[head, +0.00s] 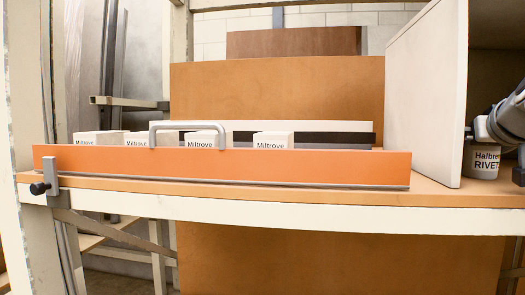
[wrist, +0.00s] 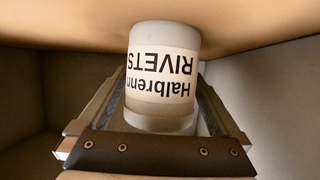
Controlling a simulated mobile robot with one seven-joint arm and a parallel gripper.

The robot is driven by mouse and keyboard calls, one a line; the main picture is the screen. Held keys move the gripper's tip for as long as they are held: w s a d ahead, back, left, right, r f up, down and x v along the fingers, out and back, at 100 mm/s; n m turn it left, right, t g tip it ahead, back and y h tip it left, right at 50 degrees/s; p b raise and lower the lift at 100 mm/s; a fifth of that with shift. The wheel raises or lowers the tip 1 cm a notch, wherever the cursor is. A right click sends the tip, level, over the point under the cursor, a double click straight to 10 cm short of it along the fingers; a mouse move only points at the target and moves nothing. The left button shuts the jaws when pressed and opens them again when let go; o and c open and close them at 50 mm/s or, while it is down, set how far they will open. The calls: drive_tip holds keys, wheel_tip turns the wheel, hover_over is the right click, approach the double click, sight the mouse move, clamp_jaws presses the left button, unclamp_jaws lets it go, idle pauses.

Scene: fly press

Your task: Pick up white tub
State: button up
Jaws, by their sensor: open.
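The white tub (head: 481,160) stands upright on the shelf at the far right in the head view, its label reading "Halbrenn RIVETS". Part of my arm covers its upper right. In the wrist view, which shows the scene upside down, the tub (wrist: 163,70) fills the middle with its base against the shelf board. My gripper (wrist: 161,82) is open, with one finger on each side of the tub. I cannot tell whether either finger touches it. The fingertips are hidden in the head view.
A white upright panel (head: 428,95) stands just left of the tub.

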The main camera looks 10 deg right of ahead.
drive_tip(key=shift+s, duration=0.1)
drive_tip(key=shift+c, duration=0.7)
clamp_jaws()
drive_tip(key=shift+r, duration=0.1)
